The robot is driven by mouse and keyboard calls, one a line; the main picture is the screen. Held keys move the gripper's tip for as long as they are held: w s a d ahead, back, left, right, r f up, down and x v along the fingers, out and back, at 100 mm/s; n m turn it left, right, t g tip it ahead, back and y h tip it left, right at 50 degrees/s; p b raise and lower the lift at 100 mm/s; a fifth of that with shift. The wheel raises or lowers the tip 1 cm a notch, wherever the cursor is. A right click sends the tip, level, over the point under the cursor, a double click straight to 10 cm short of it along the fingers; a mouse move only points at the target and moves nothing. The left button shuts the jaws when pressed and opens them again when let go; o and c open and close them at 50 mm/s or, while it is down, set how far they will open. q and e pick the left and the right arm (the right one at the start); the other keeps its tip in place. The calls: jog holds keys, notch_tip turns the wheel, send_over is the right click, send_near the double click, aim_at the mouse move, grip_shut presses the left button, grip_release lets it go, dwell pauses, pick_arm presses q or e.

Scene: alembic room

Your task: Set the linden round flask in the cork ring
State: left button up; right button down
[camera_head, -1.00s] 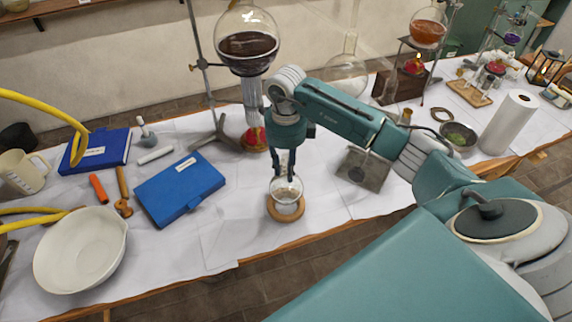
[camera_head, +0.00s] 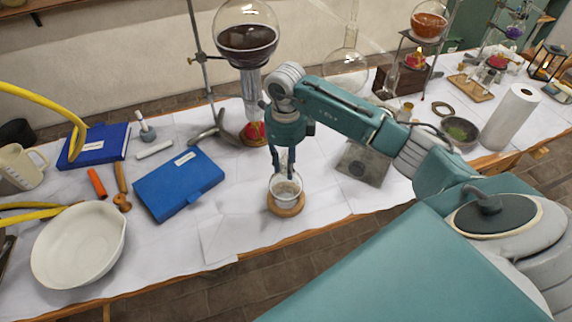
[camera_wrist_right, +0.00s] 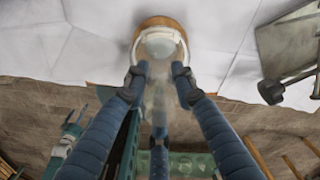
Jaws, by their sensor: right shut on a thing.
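The linden round flask (camera_head: 285,187) is clear glass with a little pale content. It is at the cork ring (camera_head: 287,208), a tan ring on the white-covered bench near its front edge. The flask's lower bulb overlaps the ring in the head view and looks seated in it or just above it; I cannot tell which. My right gripper (camera_head: 283,170) points down and is shut on the flask's neck. In the right wrist view the two fingertips (camera_wrist_right: 160,72) are on either side of the glass, with the cork ring (camera_wrist_right: 160,22) around the bulb. My left gripper is not in view.
A large dark-filled flask (camera_head: 247,38) on a stand rises behind my right gripper. A blue box (camera_head: 178,185) and a white bowl (camera_head: 78,245) lie to the left. A grey square plate (camera_head: 363,163) is on the right, under my arm. Bench cloth around the ring is clear.

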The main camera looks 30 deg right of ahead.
aim_at(286, 152)
jog(key=shift+f+b, duration=1.75)
jog(key=shift+b, duration=0.05)
dwell(4.0)
jog(key=c, duration=1.3)
grip_release()
jog(key=shift+c, duration=0.2)
jog(key=shift+r, duration=0.2)
jog(key=shift+r+p, duration=2.2)
jog(key=shift+r, duration=1.15)
